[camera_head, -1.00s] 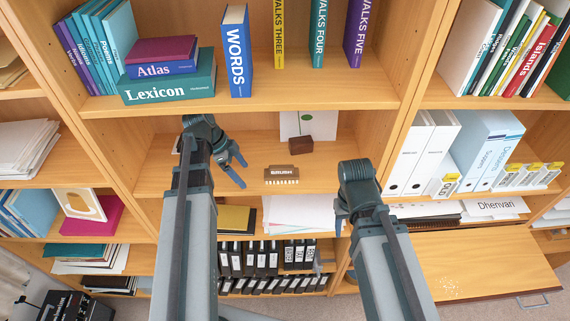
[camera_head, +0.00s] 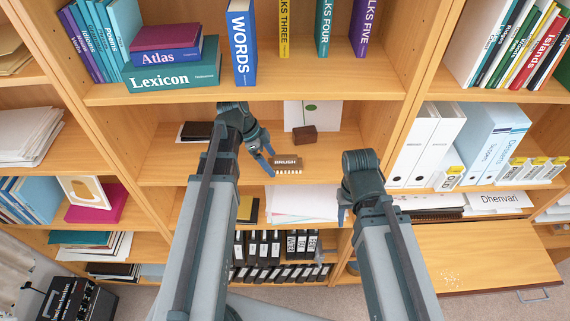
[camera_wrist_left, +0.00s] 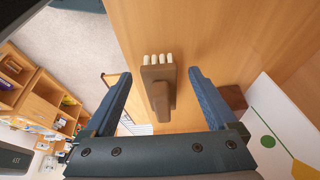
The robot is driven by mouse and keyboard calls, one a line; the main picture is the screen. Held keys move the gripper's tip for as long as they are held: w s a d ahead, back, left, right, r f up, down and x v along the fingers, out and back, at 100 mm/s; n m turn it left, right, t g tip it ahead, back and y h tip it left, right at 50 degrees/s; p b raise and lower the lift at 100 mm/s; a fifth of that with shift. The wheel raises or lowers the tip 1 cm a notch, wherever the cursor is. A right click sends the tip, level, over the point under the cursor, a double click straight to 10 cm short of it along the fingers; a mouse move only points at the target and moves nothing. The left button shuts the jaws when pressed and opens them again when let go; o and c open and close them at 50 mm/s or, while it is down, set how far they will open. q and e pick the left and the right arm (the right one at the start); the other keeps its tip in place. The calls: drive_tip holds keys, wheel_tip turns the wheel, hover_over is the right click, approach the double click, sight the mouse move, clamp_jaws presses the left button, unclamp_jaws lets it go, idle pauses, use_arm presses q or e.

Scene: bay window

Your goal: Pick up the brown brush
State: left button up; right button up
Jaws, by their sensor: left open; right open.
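The brown brush (camera_head: 287,161) lies on the middle shelf, with its white bristles toward the shelf's front edge and the word BRUSH on it. My left gripper (camera_head: 267,163) is open just to the left of the brush in the head view. In the left wrist view the brush (camera_wrist_left: 158,88) shows between and beyond the two open fingers of the left gripper (camera_wrist_left: 162,84), not clasped. My right gripper (camera_head: 342,214) hangs in front of the lower shelf, right of the brush, mostly hidden behind its arm.
A dark brown block (camera_head: 304,135) stands behind the brush, before a white card (camera_head: 312,114) with a green dot. A shelf of books (camera_head: 240,48) runs above. White papers (camera_head: 303,203) lie on the shelf below. White binders (camera_head: 428,145) stand to the right.

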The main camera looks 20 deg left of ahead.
sight(282, 156)
use_arm(q)
drive_tip(key=d, duration=0.2)
drive_tip(key=w+d, duration=0.1)
drive_tip(key=d, duration=0.1)
drive_tip(key=shift+w+d, duration=0.1)
drive_tip(key=shift+d, duration=0.05)
drive_tip(key=shift+d+f+b, duration=0.15)
drive_tip(key=shift+f+b, duration=0.45)
clamp_jaws()
drive_tip(key=shift+r, duration=0.2)
